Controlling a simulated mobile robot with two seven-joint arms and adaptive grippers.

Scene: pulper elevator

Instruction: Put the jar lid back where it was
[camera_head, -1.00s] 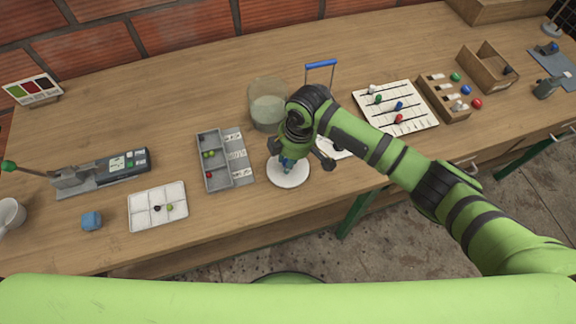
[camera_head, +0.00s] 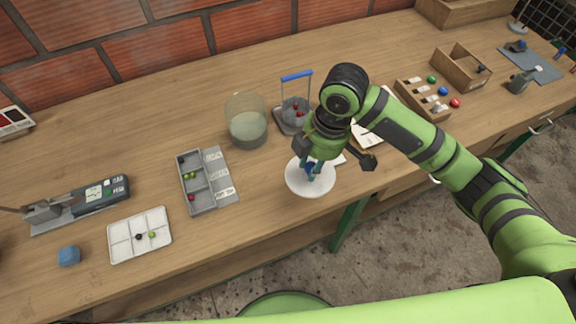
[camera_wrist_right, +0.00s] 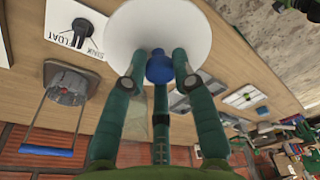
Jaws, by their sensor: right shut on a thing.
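The jar lid (camera_head: 305,184) is a round white disc with a blue knob (camera_wrist_right: 159,66). My right gripper (camera_head: 312,166) is shut on the knob, with its fingers around it in the wrist view. The lid is level or nearly so, over the front part of the table; I cannot tell its exact height. The glass jar (camera_head: 246,128) stands behind and left of the lid, open at the top, with murky contents. It is apart from the lid and partly hidden behind the fingers in the wrist view. My left gripper is not in view.
A blue-handled basket (camera_head: 293,115) with red balls stands just right of the jar. A grey compartment tray (camera_head: 198,209) and a white tray (camera_head: 118,254) lie to the left. A label card (camera_wrist_right: 62,30) lies beside the lid. A wooden rack (camera_head: 421,99) is at right.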

